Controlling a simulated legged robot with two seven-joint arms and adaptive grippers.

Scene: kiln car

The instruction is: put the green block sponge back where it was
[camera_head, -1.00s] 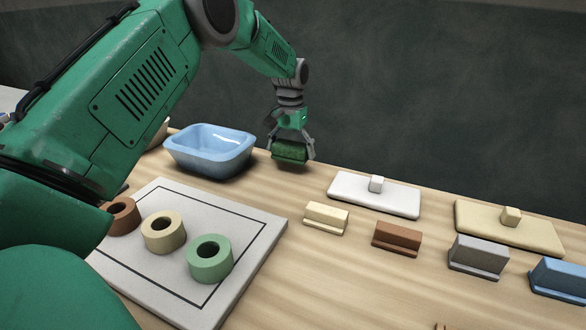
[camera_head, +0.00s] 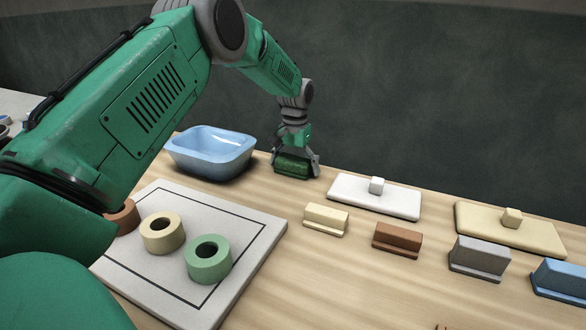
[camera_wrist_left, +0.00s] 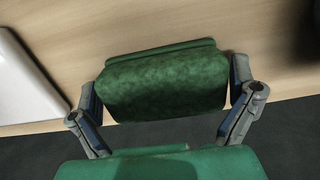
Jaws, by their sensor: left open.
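The green block sponge (camera_head: 292,168) is at the back of the wooden table, just right of the blue basin. It appears to rest upright on the table top. My left gripper (camera_head: 296,164) is above it, with its open fingers on either side of the sponge. In the left wrist view, the sponge (camera_wrist_left: 165,85) lies between the two spread fingers (camera_wrist_left: 168,100), with a narrow gap at the right finger; contact at the left finger is hard to tell. My right gripper is not in view.
The blue basin (camera_head: 211,148) stands close left of the sponge. A white lidded slab (camera_head: 350,191) is close right, with a cream slab (camera_head: 530,235) beyond. Cream (camera_head: 326,218), brown (camera_head: 397,238), grey (camera_head: 479,257) and blue (camera_head: 560,280) blocks stand in front. Rings sit on a framed board (camera_head: 255,238).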

